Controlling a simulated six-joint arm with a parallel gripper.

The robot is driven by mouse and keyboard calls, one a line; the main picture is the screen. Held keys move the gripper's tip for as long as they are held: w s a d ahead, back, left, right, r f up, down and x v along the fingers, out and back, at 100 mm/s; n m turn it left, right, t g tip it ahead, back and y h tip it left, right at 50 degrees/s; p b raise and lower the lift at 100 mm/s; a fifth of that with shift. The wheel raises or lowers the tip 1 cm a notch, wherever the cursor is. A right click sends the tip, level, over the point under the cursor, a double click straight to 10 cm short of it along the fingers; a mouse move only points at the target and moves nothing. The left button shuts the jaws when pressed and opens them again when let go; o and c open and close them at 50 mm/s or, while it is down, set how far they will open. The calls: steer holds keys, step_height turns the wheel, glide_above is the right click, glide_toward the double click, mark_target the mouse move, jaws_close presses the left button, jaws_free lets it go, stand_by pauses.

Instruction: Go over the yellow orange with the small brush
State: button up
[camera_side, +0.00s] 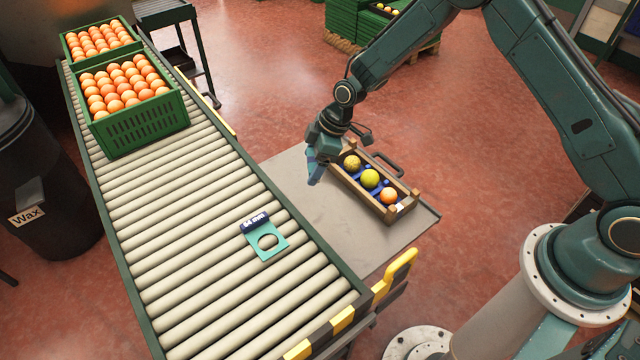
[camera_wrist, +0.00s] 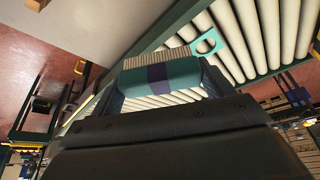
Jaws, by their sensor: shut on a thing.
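A wooden tray (camera_side: 408,207) with a blue inside stands on the grey side table. Three fruits sit in it in a row. The far one is a mottled dull-yellow orange (camera_side: 352,162), the middle one is yellow-green (camera_side: 370,178), and the near one is orange (camera_side: 389,196). My gripper (camera_side: 318,162) is at the tray's far left end, above the table and beside the mottled one, apart from it. It is shut on the small brush, a teal block with a purple band (camera_wrist: 158,76) and pale bristles in the wrist view. The brush is barely discernible in the side view.
A roller conveyor (camera_side: 190,205) runs along the left, carrying green crates (camera_side: 145,125) of oranges and a teal sizing plate (camera_side: 270,252) with a round hole. A yellow handle (camera_side: 400,268) rises near the table's front. The left part of the table (camera_side: 300,195) is clear.

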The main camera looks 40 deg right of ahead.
steer(key=w+d+f+m, duration=0.2)
steer(key=w+d+f, duration=0.1)
steer(key=d, duration=0.7)
steer(key=w+d+f+m+t+h, duration=0.1)
steer(key=w+d+f+m, duration=0.2)
steer(key=d, duration=0.8)
steer(key=shift+w+f+m+h, duration=0.3)
steer(key=shift+w, duration=0.55)
steer(key=shift+a+f, duration=0.1)
steer(key=shift+f, duration=0.1)
steer(key=shift+f, duration=2.8)
steer(key=shift+s+f, duration=0.1)
steer(key=shift+f, duration=0.5)
steer(key=shift+w+d, duration=0.4)
steer(key=shift+d, duration=0.25)
steer(key=shift+s+a, duration=0.1)
steer(key=shift+a, duration=0.05)
